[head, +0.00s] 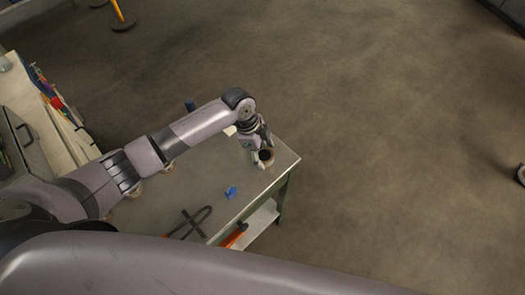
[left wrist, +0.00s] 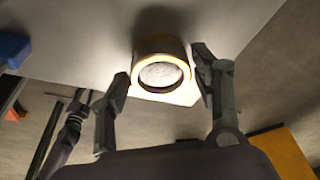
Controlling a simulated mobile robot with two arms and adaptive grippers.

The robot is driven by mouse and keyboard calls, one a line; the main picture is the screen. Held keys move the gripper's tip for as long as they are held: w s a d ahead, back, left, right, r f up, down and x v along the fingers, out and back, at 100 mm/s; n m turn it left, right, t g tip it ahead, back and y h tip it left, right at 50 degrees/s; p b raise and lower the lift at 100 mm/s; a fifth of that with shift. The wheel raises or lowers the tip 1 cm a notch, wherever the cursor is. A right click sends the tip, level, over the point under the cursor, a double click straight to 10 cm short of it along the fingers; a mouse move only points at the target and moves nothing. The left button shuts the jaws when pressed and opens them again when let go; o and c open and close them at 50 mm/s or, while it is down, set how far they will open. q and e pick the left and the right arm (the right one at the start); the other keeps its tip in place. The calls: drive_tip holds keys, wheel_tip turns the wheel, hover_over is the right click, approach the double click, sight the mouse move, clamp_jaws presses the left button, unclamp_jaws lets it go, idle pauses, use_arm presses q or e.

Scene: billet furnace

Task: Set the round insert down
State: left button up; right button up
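The round insert (head: 267,155) is a short ring-shaped piece near the far right corner of the grey table (head: 283,160). In the left wrist view the round insert (left wrist: 160,50) shows a pale yellow rim and a light grey round middle. My left gripper (head: 261,158) is over that corner, pointing down. My right gripper is not in view.
A small blue object (head: 231,192) lies on the table, with a dark tong-like tool (head: 190,222) nearer. A bench with coloured tools (head: 45,90) stands at left. Floor beyond the table's right edge is clear.

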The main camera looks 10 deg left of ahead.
use_arm(q)
drive_tip(key=shift+o, duration=1.1)
drive_tip(key=shift+r, duration=0.25)
drive_tip(key=shift+a+r, duration=0.1)
drive_tip(key=shift+r, duration=0.25)
drive_tip(key=b+v, duration=0.1)
drive_tip(key=v, duration=1)
